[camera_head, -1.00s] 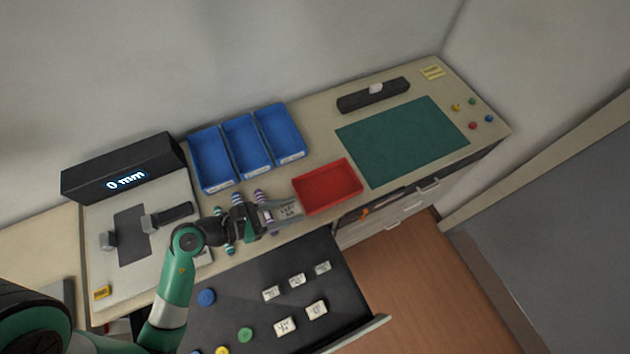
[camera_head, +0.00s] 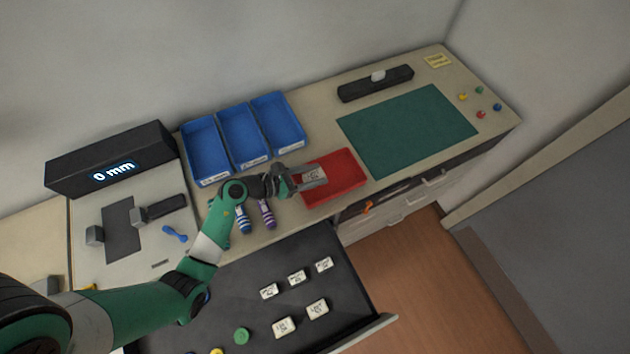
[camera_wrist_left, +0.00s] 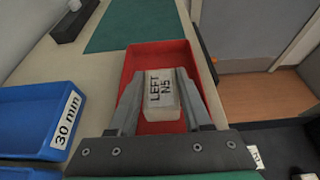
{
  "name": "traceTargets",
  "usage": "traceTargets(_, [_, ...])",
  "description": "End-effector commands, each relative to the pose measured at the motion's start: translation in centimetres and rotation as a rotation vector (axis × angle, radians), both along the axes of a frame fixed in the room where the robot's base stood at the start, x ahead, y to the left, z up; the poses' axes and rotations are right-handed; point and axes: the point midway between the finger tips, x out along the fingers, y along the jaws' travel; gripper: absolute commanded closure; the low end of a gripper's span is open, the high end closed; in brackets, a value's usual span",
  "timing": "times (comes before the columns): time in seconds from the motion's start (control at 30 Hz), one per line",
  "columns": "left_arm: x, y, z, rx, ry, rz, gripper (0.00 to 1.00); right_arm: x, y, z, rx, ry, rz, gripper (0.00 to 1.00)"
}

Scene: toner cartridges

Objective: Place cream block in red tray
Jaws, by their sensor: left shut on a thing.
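The cream block (camera_wrist_left: 162,95), with dark lettering that reads "LEFT N5", is between the two fingers of my left gripper (camera_wrist_left: 160,98). The left gripper (camera_head: 308,178) is shut on it. In the head view the block (camera_head: 313,175) shows over the left part of the red tray (camera_head: 348,182). In the left wrist view the red tray (camera_wrist_left: 140,60) lies below and around the block. I cannot tell whether the block touches the tray floor. My right gripper is not in view.
Blue bins (camera_head: 243,135) stand left of the tray, and a green mat (camera_head: 405,130) lies right of it. Several cream blocks (camera_head: 297,277) lie in the open dark drawer (camera_head: 250,290) below. Striped handles (camera_head: 266,214) lie near the table's front edge.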

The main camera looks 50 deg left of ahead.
Motion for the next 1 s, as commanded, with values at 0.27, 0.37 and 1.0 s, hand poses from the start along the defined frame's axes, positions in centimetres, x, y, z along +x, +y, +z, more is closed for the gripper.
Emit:
traceTargets(0.27, [0.5, 0.2, -3.2, -0.002, 0.003, 0.001, 1.00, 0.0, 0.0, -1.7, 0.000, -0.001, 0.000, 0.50])
traceTargets(0.37, [0.5, 0.2, -3.8, 0.000, 0.001, 0.001, 1.00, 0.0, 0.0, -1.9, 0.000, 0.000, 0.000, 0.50])
traceTargets(1.0, [0.5, 0.2, -3.9, 0.000, 0.000, 0.001, 0.21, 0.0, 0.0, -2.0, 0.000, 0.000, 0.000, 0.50])
